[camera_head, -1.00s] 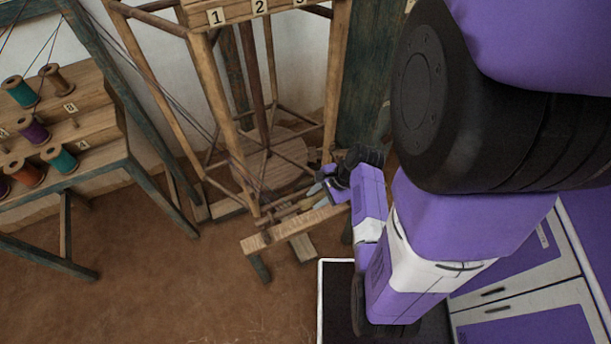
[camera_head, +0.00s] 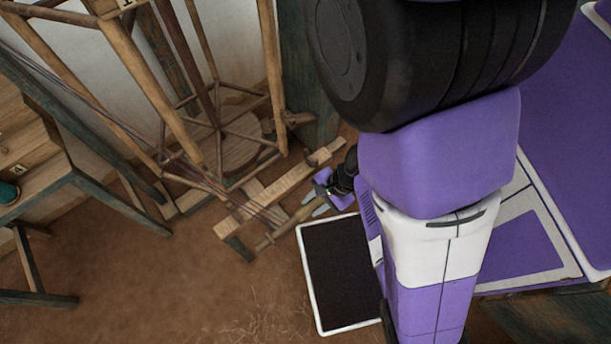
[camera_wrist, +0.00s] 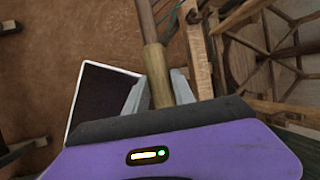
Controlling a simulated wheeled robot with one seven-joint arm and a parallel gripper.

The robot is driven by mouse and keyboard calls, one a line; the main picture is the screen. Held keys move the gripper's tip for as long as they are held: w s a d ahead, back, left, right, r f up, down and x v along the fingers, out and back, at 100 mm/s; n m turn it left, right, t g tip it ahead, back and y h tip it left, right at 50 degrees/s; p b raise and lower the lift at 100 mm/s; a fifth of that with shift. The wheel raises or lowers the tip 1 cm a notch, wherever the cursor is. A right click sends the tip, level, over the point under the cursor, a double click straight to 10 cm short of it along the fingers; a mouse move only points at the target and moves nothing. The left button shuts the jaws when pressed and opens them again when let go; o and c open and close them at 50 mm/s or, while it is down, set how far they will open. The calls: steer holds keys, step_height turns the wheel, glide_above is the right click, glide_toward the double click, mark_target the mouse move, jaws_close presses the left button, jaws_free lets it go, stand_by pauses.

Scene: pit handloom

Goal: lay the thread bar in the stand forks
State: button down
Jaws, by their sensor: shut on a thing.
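My gripper (camera_head: 318,206) is shut on the thread bar (camera_head: 275,238), a thin wooden rod with a thicker grip. In the wrist view the bar (camera_wrist: 154,60) lies between the two grey fingers (camera_wrist: 158,92) and points away from the palm. Threads (camera_head: 215,188) run from the upper left to the bar's far part. The low wooden stand (camera_head: 270,198) has a long beam on short legs. The bar is on the front side of this beam in the head view, roughly along it, apart from any fork I can make out. The forks are not clearly visible.
The tall wooden frame (camera_head: 180,115) stands behind the beam. A spool table (camera_head: 40,160) is at the left. The brown floor at front left is clear.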

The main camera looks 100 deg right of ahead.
steer(key=shift+w+d+f+t+h+b, duration=0.15)
steer(key=shift+w+d+f+h+b, duration=0.2)
steer(key=shift+w+d+f+b, duration=1.65)
steer(key=shift+w+d+f+t+h+b, duration=0.25)
steer(key=shift+w+d+f+b, duration=0.8)
steer(key=shift+d+f+b, duration=1.95)
steer(key=shift+w+d+f+t+h+b, duration=0.1)
steer(key=shift+w+d+f+h+b, duration=0.3)
steer(key=shift+w+d+f+b, duration=2.1)
steer(key=shift+s+d+f+p, duration=0.8)
steer(key=shift+s+d+p, duration=0.2)
steer(key=shift+d, duration=0.1)
steer(key=c, duration=1)
jaws_free()
steer(key=shift+o, duration=0.2)
